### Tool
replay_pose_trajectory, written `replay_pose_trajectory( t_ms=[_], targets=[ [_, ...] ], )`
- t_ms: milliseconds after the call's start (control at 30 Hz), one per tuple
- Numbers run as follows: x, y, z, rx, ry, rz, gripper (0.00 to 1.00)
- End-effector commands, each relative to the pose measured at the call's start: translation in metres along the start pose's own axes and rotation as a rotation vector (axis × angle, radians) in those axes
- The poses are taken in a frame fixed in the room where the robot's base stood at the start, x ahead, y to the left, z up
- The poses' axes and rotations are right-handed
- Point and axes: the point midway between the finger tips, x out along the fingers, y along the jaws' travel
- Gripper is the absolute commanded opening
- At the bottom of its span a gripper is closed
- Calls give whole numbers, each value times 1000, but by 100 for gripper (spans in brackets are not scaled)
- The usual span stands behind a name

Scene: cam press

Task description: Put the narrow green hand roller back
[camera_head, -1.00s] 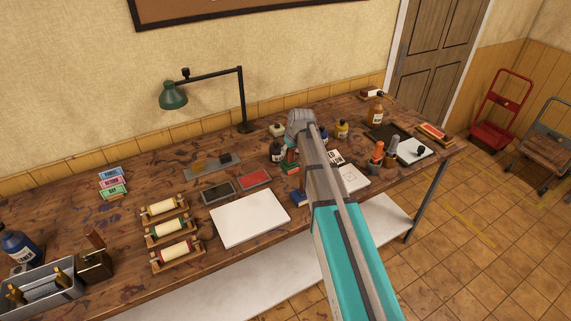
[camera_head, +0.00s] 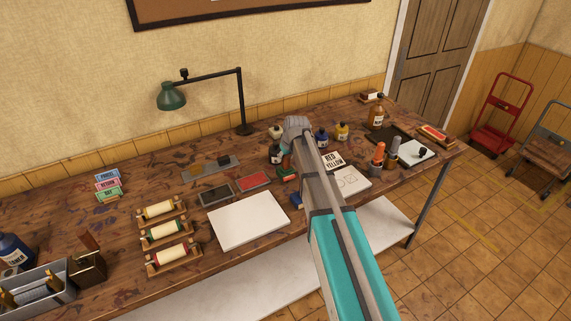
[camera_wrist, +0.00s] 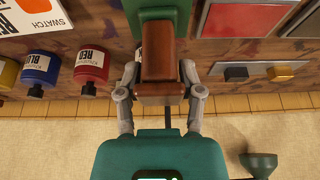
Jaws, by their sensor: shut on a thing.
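In the wrist view, my gripper (camera_wrist: 160,72) is shut on a brown wooden piece. This piece joins a wide green part (camera_wrist: 162,13) at the top edge; together they look like the narrow green hand roller (camera_wrist: 160,48). Its far end is out of that view. In the head view, my arm hides most of the gripper; a bit of brown and green shows beside it, over the table. A wooden rack at the left of the table holds cream rollers, one with green ends (camera_head: 166,231) between two others.
Red (camera_wrist: 90,68) and blue (camera_wrist: 40,68) bottles stand close to my gripper's left in the wrist view. A red plate (camera_head: 254,181) and a white board (camera_head: 248,218) lie on the table (camera_head: 120,222). A green lamp (camera_head: 172,96) stands at the back.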

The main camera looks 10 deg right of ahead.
Motion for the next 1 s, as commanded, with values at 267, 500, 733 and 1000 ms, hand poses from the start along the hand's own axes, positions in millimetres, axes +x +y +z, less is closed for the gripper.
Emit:
replay_pose_trajectory(
  t_ms=[267, 500, 733, 1000],
  targets=[
    [14, 0, 6, 0, 1, 0, 1],
    [14, 0, 6, 0, 1, 0, 1],
    [17, 0, 7, 0, 1, 0, 1],
    [16, 0, 7, 0, 0, 0, 83]
  ],
)
